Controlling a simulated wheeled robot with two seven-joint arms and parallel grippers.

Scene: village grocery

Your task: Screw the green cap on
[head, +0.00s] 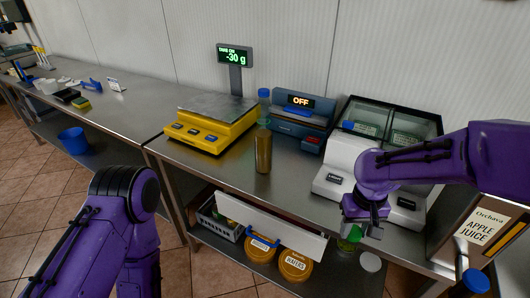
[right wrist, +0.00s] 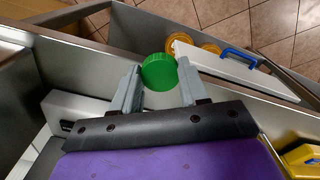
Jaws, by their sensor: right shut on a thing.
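The green cap (right wrist: 158,72) sits between the fingertips of my right gripper (right wrist: 160,88), which is shut on it. In the head view the green cap (head: 354,233) shows just under the right gripper (head: 362,212), near the front edge of the counter. Whether the cap touches anything beneath it I cannot tell.
A yellow scale (head: 208,128) stands left of the bottle, and a blue-grey device reading OFF (head: 299,122) behind it. A white panel with a blue handle (head: 270,226) and orange-lidded jars (head: 295,265) are below the counter.

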